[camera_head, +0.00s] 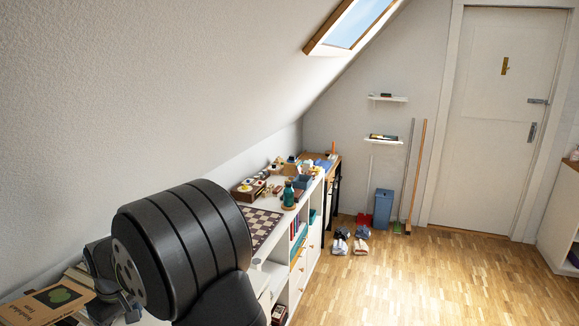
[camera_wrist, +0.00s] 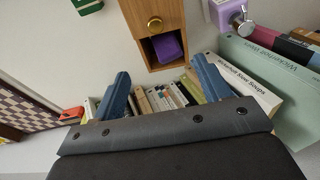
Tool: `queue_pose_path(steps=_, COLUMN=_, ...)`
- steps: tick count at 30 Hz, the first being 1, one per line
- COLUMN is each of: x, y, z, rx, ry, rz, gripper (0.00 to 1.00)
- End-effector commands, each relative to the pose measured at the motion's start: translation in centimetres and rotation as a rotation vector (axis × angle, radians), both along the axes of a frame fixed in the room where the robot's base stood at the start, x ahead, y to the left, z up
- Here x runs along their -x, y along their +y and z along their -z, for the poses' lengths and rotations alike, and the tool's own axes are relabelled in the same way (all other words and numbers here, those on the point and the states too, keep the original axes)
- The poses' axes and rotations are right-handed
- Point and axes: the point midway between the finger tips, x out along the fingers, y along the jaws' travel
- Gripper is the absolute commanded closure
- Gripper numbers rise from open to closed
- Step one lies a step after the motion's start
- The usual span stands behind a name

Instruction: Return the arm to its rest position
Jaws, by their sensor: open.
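My gripper (camera_wrist: 162,66) shows in the wrist view with its two blue-grey fingers spread apart and nothing between them that I can see held. Ahead of the fingertips is a wooden drawer unit (camera_wrist: 137,18) with a round brass knob (camera_wrist: 154,23). Below the knob, in the picture, is an opening with a purple thing (camera_wrist: 167,48) in it. In the head view, my black arm (camera_head: 180,245) fills the lower left, above the near end of the white shelf. It hides much of what lies behind it, and the fingers cannot be made out clearly there.
Several books (camera_wrist: 165,97) stand behind the fingers, with a large pale green book (camera_wrist: 270,75) at the right. The sloping wall is close at left. The wooden floor (camera_head: 400,280) is mostly clear.

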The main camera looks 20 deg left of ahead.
Motion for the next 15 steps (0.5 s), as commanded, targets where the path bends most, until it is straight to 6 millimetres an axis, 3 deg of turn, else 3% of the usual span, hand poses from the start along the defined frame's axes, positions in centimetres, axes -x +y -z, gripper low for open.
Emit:
queue_pose_path(steps=3, x=0.0, y=0.3, z=2.3, rx=0.003, ry=0.001, rz=0.0, gripper=0.3)
queue_pose_path(steps=8, x=0.0, y=0.6, z=4.5, rx=0.002, ry=0.0, rz=0.0, gripper=0.3)
queue_pose_path(steps=15, x=-0.1, y=0.7, z=3.2, rx=-0.001, ry=0.0, rz=0.0, gripper=0.3)
